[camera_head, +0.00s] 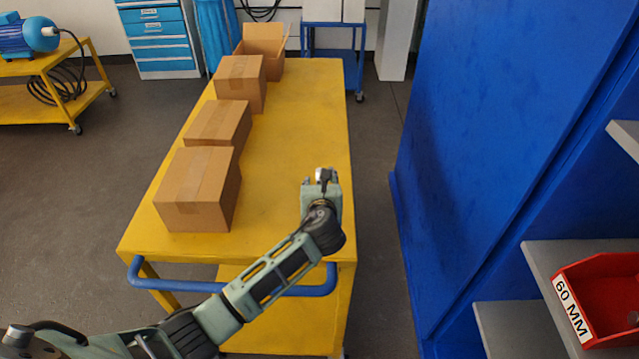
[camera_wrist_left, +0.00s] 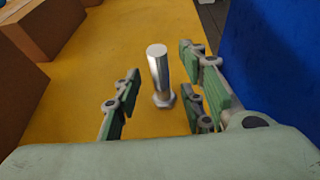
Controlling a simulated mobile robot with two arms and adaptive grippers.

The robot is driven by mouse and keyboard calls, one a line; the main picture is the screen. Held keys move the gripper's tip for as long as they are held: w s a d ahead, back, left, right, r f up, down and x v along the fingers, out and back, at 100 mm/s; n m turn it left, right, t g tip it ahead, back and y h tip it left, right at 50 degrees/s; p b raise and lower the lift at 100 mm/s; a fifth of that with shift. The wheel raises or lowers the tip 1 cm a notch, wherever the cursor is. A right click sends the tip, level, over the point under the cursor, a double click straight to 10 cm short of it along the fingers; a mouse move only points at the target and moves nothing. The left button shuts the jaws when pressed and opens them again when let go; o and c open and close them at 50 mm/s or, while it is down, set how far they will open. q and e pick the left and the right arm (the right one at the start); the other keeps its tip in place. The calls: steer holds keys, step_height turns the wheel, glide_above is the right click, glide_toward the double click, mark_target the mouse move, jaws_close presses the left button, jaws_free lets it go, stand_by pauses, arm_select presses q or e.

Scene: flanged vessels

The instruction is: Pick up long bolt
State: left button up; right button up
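The long bolt (camera_wrist_left: 160,72) is a silver metal bolt with a hexagonal head. In the left wrist view it stands upright on its head on the yellow table top, shank pointing up. My left gripper (camera_wrist_left: 163,80) is open, with green finger pads to the left and right of the bolt. Gaps show between the pads and the bolt. In the head view my left gripper (camera_head: 322,176) is low over the right side of the yellow table (camera_head: 290,120). There the bolt is mostly hidden or too small to make out clearly. My right gripper is not in view.
Several cardboard boxes (camera_head: 198,190) line the left side of the table. A blue cabinet (camera_head: 480,130) stands to the right across a gap, with grey shelves and a red bin (camera_head: 600,290) marked 60 MM. The table's right half is otherwise clear.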

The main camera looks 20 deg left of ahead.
arm_select(q)
steer(key=shift+x, duration=1.15)
steer(key=c, duration=0.4)
jaws_close()
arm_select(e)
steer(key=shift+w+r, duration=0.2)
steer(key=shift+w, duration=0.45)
